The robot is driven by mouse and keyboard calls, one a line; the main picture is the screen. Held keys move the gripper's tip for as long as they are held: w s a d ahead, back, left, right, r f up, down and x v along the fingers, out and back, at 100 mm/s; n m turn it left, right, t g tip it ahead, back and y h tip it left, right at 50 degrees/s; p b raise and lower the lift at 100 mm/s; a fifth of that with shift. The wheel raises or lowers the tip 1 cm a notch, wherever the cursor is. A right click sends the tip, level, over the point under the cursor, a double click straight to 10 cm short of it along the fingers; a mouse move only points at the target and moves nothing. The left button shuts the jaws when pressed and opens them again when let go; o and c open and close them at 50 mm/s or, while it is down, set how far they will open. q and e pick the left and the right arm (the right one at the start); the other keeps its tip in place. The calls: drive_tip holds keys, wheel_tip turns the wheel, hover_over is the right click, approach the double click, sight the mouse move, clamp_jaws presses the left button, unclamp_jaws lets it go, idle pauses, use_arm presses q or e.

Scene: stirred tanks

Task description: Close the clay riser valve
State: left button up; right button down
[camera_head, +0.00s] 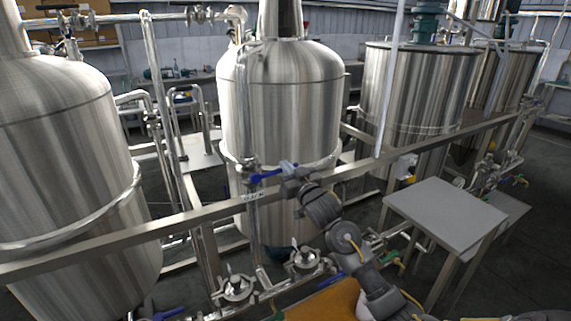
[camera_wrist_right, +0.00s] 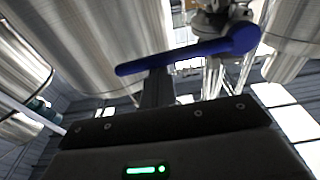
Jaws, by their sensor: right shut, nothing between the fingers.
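A valve with a blue lever handle (camera_head: 266,175) sits on the vertical riser pipe in front of the middle tank. A small white tag (camera_head: 252,197) is just below it; its letters are too small to read surely. The lever lies roughly level, pointing right from the pipe. My right gripper (camera_head: 290,181) is shut and empty at the lever's right end. In the right wrist view, the blue lever (camera_wrist_right: 190,56) crosses just beyond my shut fingers (camera_wrist_right: 158,88); I cannot tell whether they touch it. My left gripper is not in view.
A long metal rail (camera_head: 190,221) runs across, just beneath the valve. Steel tanks stand at left (camera_head: 60,160), middle (camera_head: 280,100) and right (camera_head: 415,90). Lower valves and pipes (camera_head: 238,288) are near the floor. A grey platform (camera_head: 445,208) stands at right.

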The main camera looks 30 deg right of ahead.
drive_tip(key=shift+f+m, duration=0.25)
drive_tip(key=shift+m, duration=0.05)
drive_tip(key=shift+r, duration=0.1)
idle(0.3)
wheel_tip(320, 180, up, 4)
drive_tip(key=r+p, duration=0.1)
drive_tip(key=p, duration=0.3)
drive_tip(key=s+f+b, duration=0.2)
drive_tip(key=s+b, duration=0.2)
drive_tip(key=s, duration=0.5)
drive_tip(key=shift+f, duration=0.3)
drive_tip(key=shift+s, duration=0.1)
